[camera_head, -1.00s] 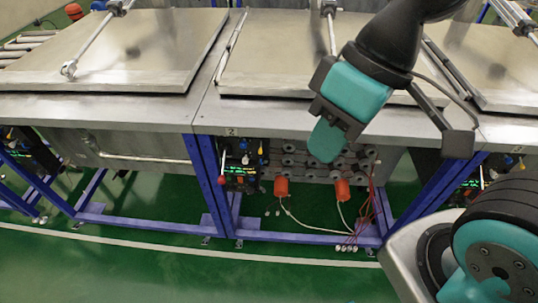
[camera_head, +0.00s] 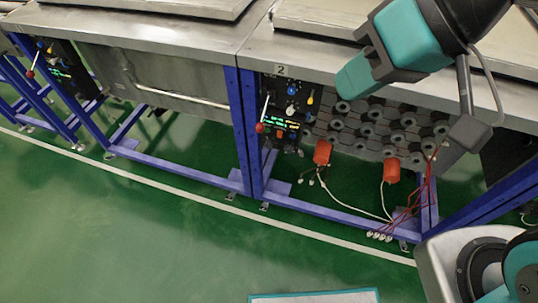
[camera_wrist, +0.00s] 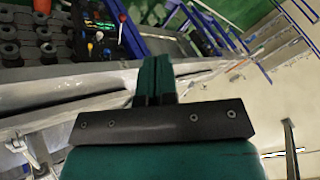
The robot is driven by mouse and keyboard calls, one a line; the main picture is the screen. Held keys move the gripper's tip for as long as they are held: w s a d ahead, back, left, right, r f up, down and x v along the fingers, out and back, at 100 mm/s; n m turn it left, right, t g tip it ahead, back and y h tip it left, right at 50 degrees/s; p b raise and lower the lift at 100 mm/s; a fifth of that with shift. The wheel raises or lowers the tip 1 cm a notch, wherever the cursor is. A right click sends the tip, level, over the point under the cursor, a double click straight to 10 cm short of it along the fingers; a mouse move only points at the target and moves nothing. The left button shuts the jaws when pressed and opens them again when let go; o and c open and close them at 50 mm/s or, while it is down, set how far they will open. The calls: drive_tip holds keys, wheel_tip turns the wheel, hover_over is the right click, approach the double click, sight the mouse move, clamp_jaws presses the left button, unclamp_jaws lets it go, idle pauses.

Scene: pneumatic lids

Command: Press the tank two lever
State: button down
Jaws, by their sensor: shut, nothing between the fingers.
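The tank two control panel (camera_head: 285,108) sits under the tank's front edge, below a small "2" label (camera_head: 281,70). Its lever (camera_head: 264,110) is a thin silver rod with a red knob at the lower end, on the panel's left side. Blue and yellow knobs are beside it. A panel (camera_wrist: 97,25) with coloured knobs and a red handle (camera_wrist: 122,18) is at the top of the wrist view. My gripper (camera_head: 350,85) is shut and empty, to the right of the tank two panel in the head view. In the wrist view its fingers (camera_wrist: 153,80) are together, apart from the panel.
The steel tank edge (camera_head: 355,75) runs above the panel. Blue frame legs (camera_head: 243,130) stand just left of it. Grey cylinders (camera_head: 365,128), two orange-red parts (camera_head: 322,152) and loose cables are to the right. The green floor (camera_head: 130,215) in front is open.

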drive_tip(key=w+a+f+m+t+y+b, duration=0.2)
drive_tip(key=w+f+m+t+b, duration=0.15)
drive_tip(key=f+b, duration=0.7)
drive_tip(key=w+a+f+m+t+y+b, duration=0.2)
drive_tip(key=w+f+b, duration=0.35)
drive_tip(key=b, duration=0.75)
drive_tip(key=w+a+f+m+t+y+b, duration=0.2)
drive_tip(key=a+f+t+b, duration=0.1)
drive_tip(key=f+b, duration=0.75)
drive_tip(key=w+d+f+m+t+b, duration=0.1)
drive_tip(key=d+f+m+t+b, duration=0.1)
drive_tip(key=f+m+t+b, duration=0.3)
drive_tip(key=w+d+f+m+t+h+b, duration=0.1)
drive_tip(key=f+m+t+b, duration=0.5)
drive_tip(key=f+b, duration=0.8)
drive_tip(key=w+d+m+b, duration=0.1)
drive_tip(key=m+b, duration=0.1)
drive_tip(key=b, duration=0.9)
drive_tip(key=shift+d, duration=0.4)
drive_tip(key=shift+w+t, duration=0.1)
drive_tip(key=shift+t, duration=0.15)
drive_tip(key=p, duration=0.9)
approach(264, 112)
drive_tip(key=w, duration=0.1)
drive_tip(key=shift+w+a+r+p, duration=0.2)
drive_tip(key=shift+a+p, duration=0.35)
drive_tip(key=shift+p, duration=0.3)
drive_tip(key=shift+w+a+r+p, duration=0.25)
drive_tip(key=shift+a+p, duration=0.3)
drive_tip(key=shift+p, duration=0.3)
